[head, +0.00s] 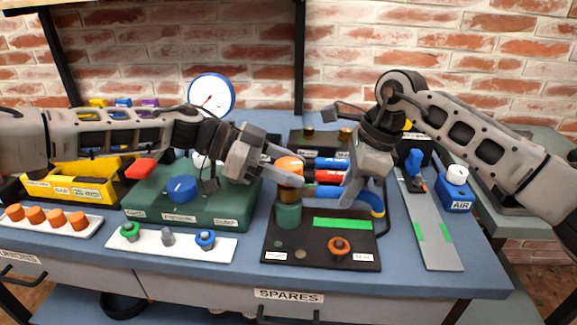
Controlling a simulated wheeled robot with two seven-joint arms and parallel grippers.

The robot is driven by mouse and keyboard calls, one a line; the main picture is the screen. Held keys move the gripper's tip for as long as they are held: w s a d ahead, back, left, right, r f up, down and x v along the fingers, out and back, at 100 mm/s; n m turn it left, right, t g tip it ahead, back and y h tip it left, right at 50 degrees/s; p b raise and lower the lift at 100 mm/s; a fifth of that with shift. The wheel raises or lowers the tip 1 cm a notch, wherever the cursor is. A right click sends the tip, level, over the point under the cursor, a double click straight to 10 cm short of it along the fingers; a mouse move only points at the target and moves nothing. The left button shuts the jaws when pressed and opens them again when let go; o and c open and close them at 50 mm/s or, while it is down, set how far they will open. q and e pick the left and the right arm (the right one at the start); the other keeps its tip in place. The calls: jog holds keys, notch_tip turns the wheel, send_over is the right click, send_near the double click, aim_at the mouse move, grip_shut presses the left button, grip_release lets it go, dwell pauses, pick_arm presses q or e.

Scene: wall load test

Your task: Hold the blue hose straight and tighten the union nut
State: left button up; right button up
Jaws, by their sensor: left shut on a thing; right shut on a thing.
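The orange union nut (290,162) appears to sit on top of a brass collar and green post (288,215) on a black plate. My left gripper (288,174) is shut at the nut, its fingers partly hiding it. The blue hose (366,197) runs roughly level above the plate, with a yellowish band near its right end. My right gripper (336,188) comes down from above and is shut on the blue hose, hiding part of it. Where the hose meets the post is too small and covered to tell.
A green box (160,208) with a blue knob stands at left, a white strip with fittings in front. Red and blue cylinders lie behind the hose. A grey strip (434,240) and blue AIR block (455,198) are at right.

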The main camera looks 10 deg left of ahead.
pick_arm(q)
jog(key=shift+m+g, duration=1)
jog(key=shift+g, duration=0.1)
jog(key=o, duration=1)
jog(key=v, duration=1.2)
jog(key=shift+w, duration=0.1)
pick_arm(e)
jog(key=o, duration=1.1)
